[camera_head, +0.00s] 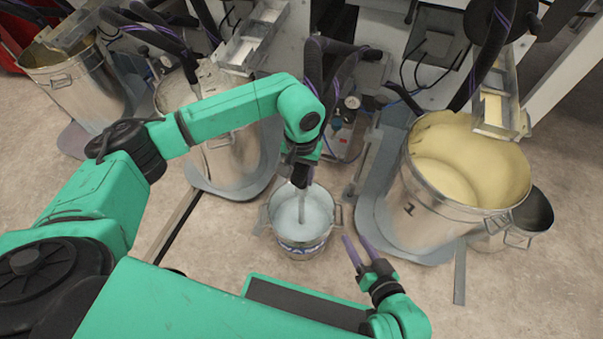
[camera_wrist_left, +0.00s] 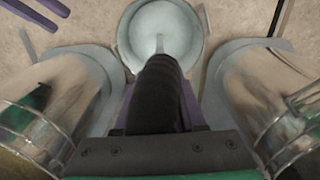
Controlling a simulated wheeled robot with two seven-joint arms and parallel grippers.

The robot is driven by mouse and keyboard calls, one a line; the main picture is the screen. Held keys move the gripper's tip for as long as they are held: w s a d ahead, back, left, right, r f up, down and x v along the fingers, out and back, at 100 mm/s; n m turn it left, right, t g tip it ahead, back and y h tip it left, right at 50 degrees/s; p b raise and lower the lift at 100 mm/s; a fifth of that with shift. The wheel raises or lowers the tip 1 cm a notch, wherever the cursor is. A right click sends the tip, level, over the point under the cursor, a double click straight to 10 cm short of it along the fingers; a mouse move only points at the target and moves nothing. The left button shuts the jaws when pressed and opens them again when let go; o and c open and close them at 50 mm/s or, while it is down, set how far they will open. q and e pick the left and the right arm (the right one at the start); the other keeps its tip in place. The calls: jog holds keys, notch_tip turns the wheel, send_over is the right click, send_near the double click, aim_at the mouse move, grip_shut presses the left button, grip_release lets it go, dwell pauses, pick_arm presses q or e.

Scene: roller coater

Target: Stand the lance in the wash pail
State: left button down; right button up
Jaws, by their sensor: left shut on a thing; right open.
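The wash pail (camera_head: 299,248) is a small metal bucket with side handles and pale blue-grey liquid, standing on the floor at the middle of the head view. It also shows at the top of the left wrist view (camera_wrist_left: 124,40). My left gripper (camera_head: 301,172) is above the pail, shut on the lance. The lance's grey tube (camera_head: 302,206) points down over the pail's opening and seems to reach inside. In the left wrist view its black grip (camera_wrist_left: 158,95) hides part of the pail. Whether the tip touches the bottom cannot be told. My right gripper (camera_head: 357,252) is open and empty, right of the pail.
A large metal drum of yellow paint (camera_head: 430,215) stands right of the pail. A drum of pale paint (camera_head: 232,160) stands to its left, another drum (camera_head: 75,85) farther left. A dark small pot (camera_head: 530,215) is at far right. Hoses and machinery lie behind.

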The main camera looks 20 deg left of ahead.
pick_arm(q)
jog(key=shift+f+b, duration=0.3)
jog(key=shift+f, duration=0.15)
jog(key=shift+c, duration=2)
grip_release()
jog(key=shift+r, duration=0.1)
pick_arm(e)
jog(key=shift+f, duration=0.3)
jog(key=shift+f, duration=0.1)
pick_arm(q)
notch_tip(320, 180, up, 9)
jog(key=p, duration=0.3)
jog(key=shift+r, duration=0.15)
notch_tip(320, 180, up, 5)
jog(key=shift+f+p, duration=0.1)
jog(key=shift+p, duration=0.5)
jog(key=shift+r, duration=0.25)
pick_arm(e)
jog(key=r, duration=0.1)
jog(key=d+r+g, duration=0.2)
jog(key=shift+w+r+n+h, duration=0.15)
jog(key=shift+r+n+h, duration=0.15)
jog(key=shift+h, duration=0.1)
